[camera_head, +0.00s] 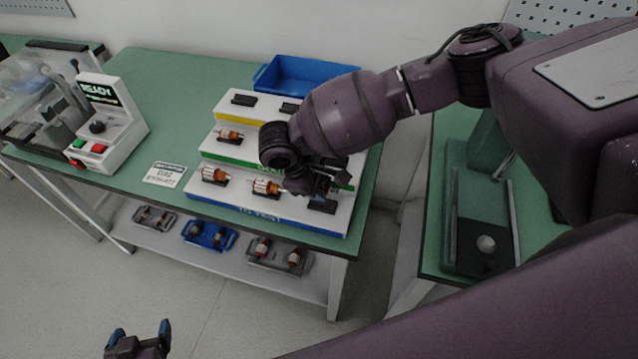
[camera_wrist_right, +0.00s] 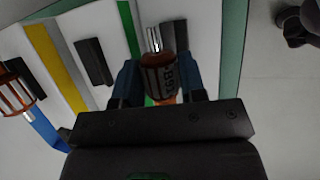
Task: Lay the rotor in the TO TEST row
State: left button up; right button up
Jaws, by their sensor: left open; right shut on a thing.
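The stepped rack (camera_head: 197,188) on the green table has yellow, green and blue edged rows. The front, blue-edged row holds two copper-and-white rotors, one at its left (camera_head: 215,175) and one in the middle (camera_head: 265,187); a dark cradle (camera_head: 322,206) shows at its right end. My right gripper (camera_head: 321,184) is over the right part of the rack. In the right wrist view it is shut on a marked rotor (camera_wrist_right: 160,75), shaft pointing up the picture; the head view mostly hides this rotor. My left gripper (camera_head: 140,335) is open and empty, low at the front, away from the table.
Another rotor (camera_head: 228,134) lies in the green row. A blue bin (camera_head: 300,72) stands behind the rack. A tester with a READY screen (camera_head: 105,122) and a white card (camera_head: 165,175) are to the left. Trays of parts, including a blue one (camera_head: 208,236), sit on the lower shelf.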

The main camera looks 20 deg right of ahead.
aim_at(319, 205)
jog(key=shift+f+b, duration=1)
jog(key=shift+f, duration=0.15)
jog(key=shift+r, duration=0.1)
jog(key=shift+p, duration=0.6)
jog(key=shift+f, duration=1)
